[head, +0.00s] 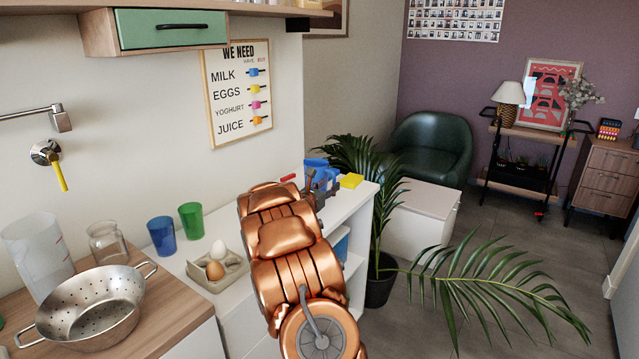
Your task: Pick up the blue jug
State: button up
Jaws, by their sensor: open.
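A blue object, apparently the blue jug (314,163), stands at the far end of the white counter. It is partly hidden behind my gripper, so its full shape does not show. My gripper (320,180) is at the end of my copper-coloured arm, right in front of the blue jug in the picture. The gripper is open. I cannot tell whether its fingers touch the jug or are around it.
A yellow block (351,181) lies right of the jug. Nearer are an egg tray (222,274), a green cup (190,220), a blue cup (161,236) and a steel colander (88,307). A plant (380,262) stands beyond the counter's right side.

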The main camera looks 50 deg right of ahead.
aim_at(334, 179)
jog(key=shift+w+d+f+p, duration=0.1)
jog(key=shift+w+d+p, duration=0.2)
jog(key=shift+d, duration=0.7)
jog(key=shift+w+d+r+p, duration=0.1)
jog(key=shift+w+d+p, duration=0.15)
jog(key=shift+d, duration=0.8)
jog(key=shift+w+d+f+p, duration=0.1)
jog(key=shift+w+d+p, duration=0.2)
jog(key=shift+d, duration=0.7)
jog(key=shift+c, duration=0.2)
grip_shut()
